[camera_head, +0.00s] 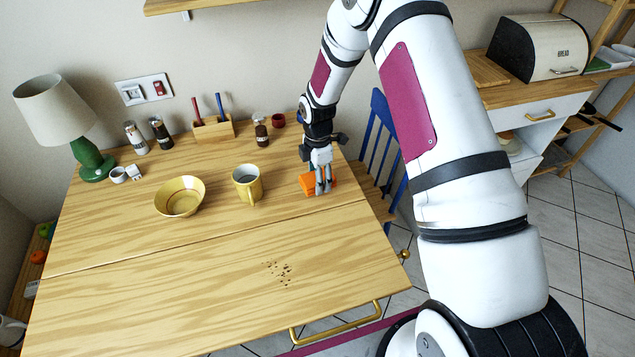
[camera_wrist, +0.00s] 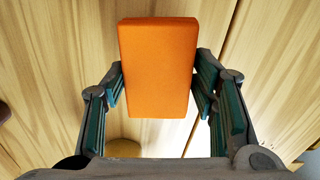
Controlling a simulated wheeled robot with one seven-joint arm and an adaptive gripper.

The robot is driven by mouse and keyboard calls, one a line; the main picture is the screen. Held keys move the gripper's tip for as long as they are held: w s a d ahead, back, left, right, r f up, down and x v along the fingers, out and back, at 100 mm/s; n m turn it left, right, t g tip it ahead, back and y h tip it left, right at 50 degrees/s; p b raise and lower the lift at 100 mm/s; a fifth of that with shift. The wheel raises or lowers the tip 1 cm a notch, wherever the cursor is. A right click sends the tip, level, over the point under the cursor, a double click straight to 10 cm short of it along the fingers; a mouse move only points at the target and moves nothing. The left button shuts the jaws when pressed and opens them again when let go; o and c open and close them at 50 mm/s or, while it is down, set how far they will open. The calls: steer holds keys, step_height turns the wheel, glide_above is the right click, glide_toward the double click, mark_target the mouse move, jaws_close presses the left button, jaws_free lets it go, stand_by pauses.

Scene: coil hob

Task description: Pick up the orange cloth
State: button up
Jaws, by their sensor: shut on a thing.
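The orange cloth (camera_head: 307,184) is a small block-like piece on the right part of the wooden table. My gripper (camera_head: 322,190) points down at it, and the fingers hide part of it. In the wrist view the cloth (camera_wrist: 158,65) stands out as an upright orange rectangle between the two fingers of my gripper (camera_wrist: 158,88). The fingers are shut on its left and right sides. I cannot tell whether the cloth still touches the table.
A yellow mug (camera_head: 247,186) stands left of my gripper, and a yellow bowl (camera_head: 180,197) is further left. A blue chair (camera_head: 378,150) is at the right edge. Brown crumbs (camera_head: 279,270) lie on the otherwise clear front of the table (camera_head: 180,290).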

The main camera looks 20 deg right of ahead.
steer(key=s, duration=0.5)
steer(key=s+d+r, duration=0.1)
steer(key=s, duration=0.4)
steer(key=s+r, duration=0.1)
steer(key=s, duration=0.5)
steer(key=shift+d+r, duration=0.1)
steer(key=shift+d, duration=0.2)
